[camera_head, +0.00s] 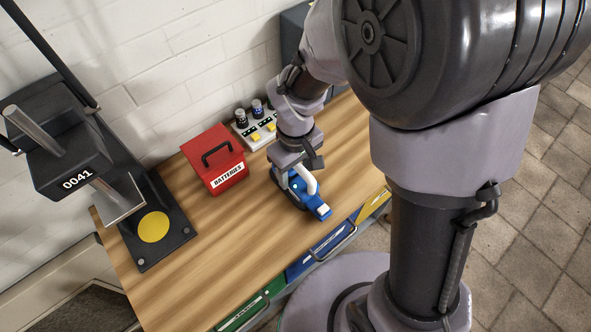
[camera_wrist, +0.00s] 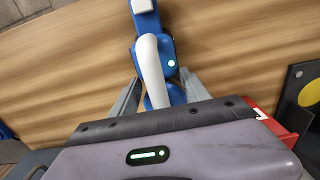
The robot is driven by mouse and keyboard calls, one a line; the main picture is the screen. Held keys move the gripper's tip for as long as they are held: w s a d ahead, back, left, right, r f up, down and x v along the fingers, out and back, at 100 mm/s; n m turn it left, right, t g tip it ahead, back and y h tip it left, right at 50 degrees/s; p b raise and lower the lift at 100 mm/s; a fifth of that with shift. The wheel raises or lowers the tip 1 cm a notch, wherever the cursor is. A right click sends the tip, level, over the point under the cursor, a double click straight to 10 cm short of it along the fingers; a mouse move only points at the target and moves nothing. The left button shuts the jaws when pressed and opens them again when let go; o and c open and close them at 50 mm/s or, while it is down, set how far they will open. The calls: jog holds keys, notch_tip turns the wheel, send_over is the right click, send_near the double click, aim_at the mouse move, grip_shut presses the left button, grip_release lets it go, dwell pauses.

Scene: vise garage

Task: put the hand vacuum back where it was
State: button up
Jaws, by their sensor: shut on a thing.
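The hand vacuum (camera_head: 317,206) is blue with a white handle and a pale nozzle end that points toward the bench's front edge. My gripper (camera_head: 297,180) is over it from above, shut on it near the white handle. In the wrist view the vacuum (camera_wrist: 147,24) runs up between my two grey fingers (camera_wrist: 160,90), with a small green light on its body. My gripper's body hides its rear end there. I cannot tell whether the vacuum touches the wooden bench (camera_head: 230,240) or is just above it.
A red batteries box (camera_head: 228,176) stands left of my gripper. A grey charger with cells (camera_head: 258,136) is behind it. A black press marked 0041 (camera_head: 160,250) stands at far left. Green, blue and yellow drawer fronts (camera_head: 318,245) line the front edge. Bare wood lies between press and vacuum.

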jog(key=o, duration=1.6)
jog(key=shift+f, duration=0.1)
notch_tip(320, 180, up, 12)
jog(key=p, duration=0.5)
jog(key=s+d+r+m+t, duration=0.2)
jog(key=s+r+m, duration=0.1)
jog(key=r, duration=0.1)
jog(key=s+d+r+m+t+y, duration=0.1)
jog(key=s+d+r+m+t, duration=0.1)
jog(key=s+r+m, duration=0.2)
jog(key=s+d+r+m+t+y, duration=0.1)
jog(key=s+d+r+m, duration=0.1)
jog(key=s+r+m, duration=0.2)
jog(key=shift+d+r+t, duration=0.25)
jog(key=shift+r+t, duration=0.15)
jog(key=shift+r, duration=0.4)
